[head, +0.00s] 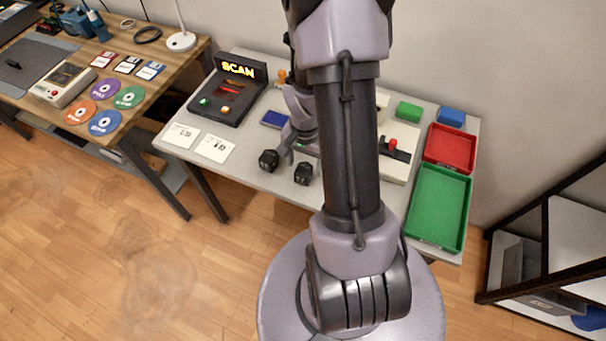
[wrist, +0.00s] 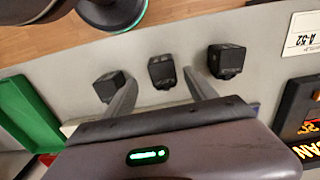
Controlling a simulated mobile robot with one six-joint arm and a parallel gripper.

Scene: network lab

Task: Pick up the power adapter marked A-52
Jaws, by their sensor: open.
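Three black power adapters stand in a row on the grey table in the wrist view: a left one (wrist: 109,86), a middle one (wrist: 162,71) and a right one (wrist: 226,60). Their markings are not readable. The head view shows two of them (head: 269,160) (head: 303,175); my arm hides the third. A white card (wrist: 303,33) reading A-52 lies upside down at the wrist view's upper right. My gripper (wrist: 160,76) is open, with the middle adapter seen between its fingertips and nothing held. I cannot tell its exact height above the table.
The grey table (head: 245,170) also bears two white cards (head: 213,148), a SCAN console (head: 230,90), a green tray (head: 438,205) and a red tray (head: 450,146). A wooden desk (head: 75,45) with discs stands left. A dark shelf (head: 550,240) stands right.

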